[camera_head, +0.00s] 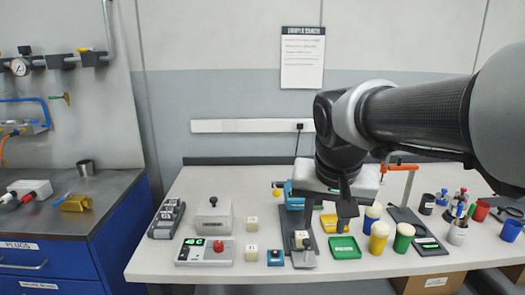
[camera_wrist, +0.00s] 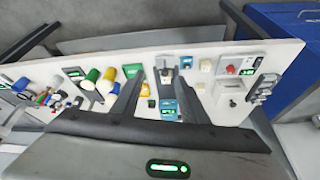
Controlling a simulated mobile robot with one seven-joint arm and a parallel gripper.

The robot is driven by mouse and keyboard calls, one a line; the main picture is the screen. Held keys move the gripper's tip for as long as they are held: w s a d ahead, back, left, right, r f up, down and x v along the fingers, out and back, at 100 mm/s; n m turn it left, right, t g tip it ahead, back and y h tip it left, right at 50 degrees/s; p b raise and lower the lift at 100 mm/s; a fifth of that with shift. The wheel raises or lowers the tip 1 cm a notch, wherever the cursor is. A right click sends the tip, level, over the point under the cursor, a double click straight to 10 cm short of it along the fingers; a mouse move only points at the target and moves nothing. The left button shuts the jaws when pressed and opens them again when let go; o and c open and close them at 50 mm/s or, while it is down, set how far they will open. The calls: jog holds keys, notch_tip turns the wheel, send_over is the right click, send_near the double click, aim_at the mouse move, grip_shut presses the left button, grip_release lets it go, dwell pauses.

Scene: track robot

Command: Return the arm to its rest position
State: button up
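My gripper (camera_head: 325,215) hangs over the middle of the white table (camera_head: 228,270), pointing down. My arm reaches in from the right of the head view. In the wrist view the two dark fingers of my gripper (camera_wrist: 158,80) stand well apart with nothing held between them. The table also shows in the wrist view (camera_wrist: 225,55). Whether the fingertips touch anything below cannot be told.
Yellow (camera_head: 379,237) and green (camera_head: 403,237) cups stand to the right. A grey control box (camera_head: 205,250) is left.

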jog(key=s+f+n+t, duration=0.1)
jog(key=s+f+n, duration=0.2)
jog(key=s, duration=1.1)
notch_tip(320, 180, up, 16)
jog(key=p, duration=1.6)
jog(key=shift+w+d+r+y, duration=0.25)
jog(key=shift+w+d+y, duration=0.1)
jog(key=shift+d+y, duration=0.05)
